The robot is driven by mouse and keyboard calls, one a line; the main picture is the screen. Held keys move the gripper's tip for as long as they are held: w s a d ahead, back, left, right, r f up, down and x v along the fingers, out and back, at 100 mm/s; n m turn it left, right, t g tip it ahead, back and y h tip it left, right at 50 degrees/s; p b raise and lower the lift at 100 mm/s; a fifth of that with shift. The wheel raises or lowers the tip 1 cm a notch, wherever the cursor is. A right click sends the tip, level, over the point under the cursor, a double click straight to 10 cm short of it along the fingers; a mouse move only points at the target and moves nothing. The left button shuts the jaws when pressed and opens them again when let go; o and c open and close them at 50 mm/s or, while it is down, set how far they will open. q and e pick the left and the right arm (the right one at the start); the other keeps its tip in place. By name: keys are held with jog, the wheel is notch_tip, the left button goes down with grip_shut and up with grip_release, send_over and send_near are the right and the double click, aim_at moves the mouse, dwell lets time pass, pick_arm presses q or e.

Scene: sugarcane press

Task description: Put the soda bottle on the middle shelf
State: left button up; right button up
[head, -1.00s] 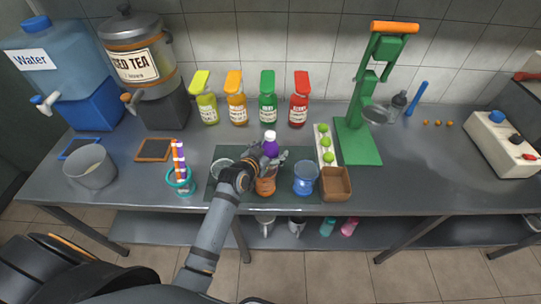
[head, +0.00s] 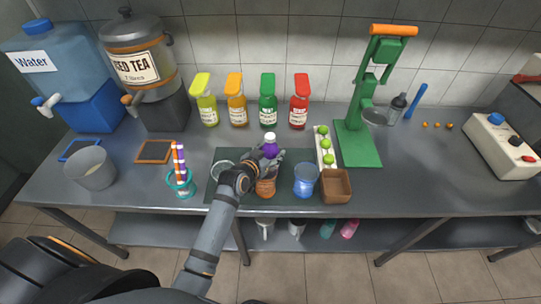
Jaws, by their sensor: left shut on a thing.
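The purple soda bottle (head: 270,149) with a white cap stands upright over the dark mat at the middle of the counter. My left gripper (head: 269,164) is shut on it, and its fingers hide the lower part of the bottle. I cannot tell whether the bottle's base touches anything. A shelf (head: 390,234) runs under the counter, with mugs and a teal and a pink bottle on it. My right gripper cannot be made out.
A copper-coloured cup (head: 265,188) is just in front of the gripper. A blue glass (head: 306,180) and a brown square bowl (head: 335,186) are to its right. The green press (head: 357,140) stands farther right. Several syrup bottles line the back.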

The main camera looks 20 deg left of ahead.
pick_arm(q)
notch_tip(320, 180, up, 18)
jog(key=shift+b, duration=0.3)
dwell(0.3)
